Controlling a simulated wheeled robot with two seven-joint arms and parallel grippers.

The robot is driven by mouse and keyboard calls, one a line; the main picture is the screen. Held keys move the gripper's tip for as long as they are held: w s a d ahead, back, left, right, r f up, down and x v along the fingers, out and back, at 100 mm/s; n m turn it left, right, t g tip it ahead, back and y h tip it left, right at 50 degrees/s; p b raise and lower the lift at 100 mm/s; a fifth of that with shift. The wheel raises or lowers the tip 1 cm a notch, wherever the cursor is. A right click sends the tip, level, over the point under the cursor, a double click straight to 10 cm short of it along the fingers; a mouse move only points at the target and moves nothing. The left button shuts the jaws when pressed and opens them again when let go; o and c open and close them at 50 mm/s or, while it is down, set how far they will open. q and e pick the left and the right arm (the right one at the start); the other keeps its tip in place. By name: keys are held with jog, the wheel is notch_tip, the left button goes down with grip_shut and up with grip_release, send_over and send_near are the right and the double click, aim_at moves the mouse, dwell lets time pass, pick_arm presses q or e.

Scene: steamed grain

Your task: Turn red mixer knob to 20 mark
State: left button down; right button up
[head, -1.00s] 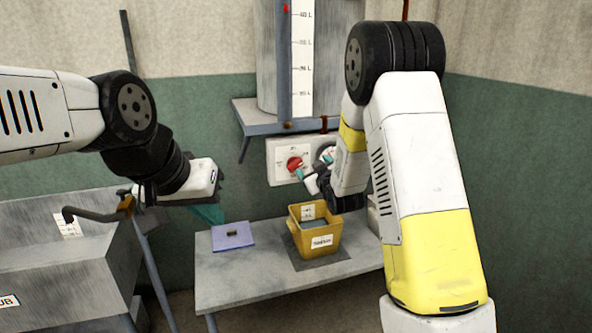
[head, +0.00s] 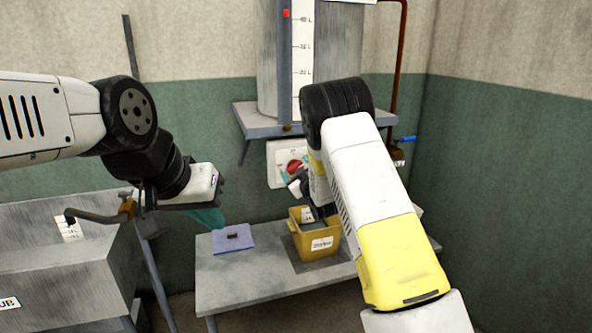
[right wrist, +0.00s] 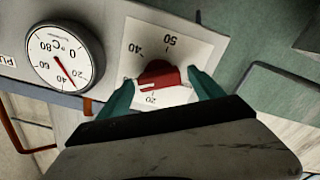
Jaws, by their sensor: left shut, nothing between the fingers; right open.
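The red mixer knob (head: 295,166) sits on a white dial plate on the wall panel, partly behind my right gripper (head: 287,182). In the right wrist view the knob (right wrist: 160,73) lies between the two teal fingers of my right gripper (right wrist: 160,78), which is open, one finger on each side. I cannot tell whether they touch it. A white line is on the knob's lower left part. My left gripper (head: 208,217) is shut and empty, far left of the knob.
A temperature gauge (right wrist: 65,55) is beside the dial. Below the panel, a yellow bin (head: 306,246) and a purple lidlike board (head: 233,239) rest on a grey bench (head: 235,285). A tank shelf (head: 255,120) juts out above. A grey tub (head: 60,255) stands left.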

jog(key=c, duration=1.4)
jog(key=n, duration=1.1)
jog(key=shift+a+f+n, duration=0.1)
jog(key=shift+f+n, duration=0.15)
jog(key=shift+n, duration=0.35)
jog(key=o, duration=1.4)
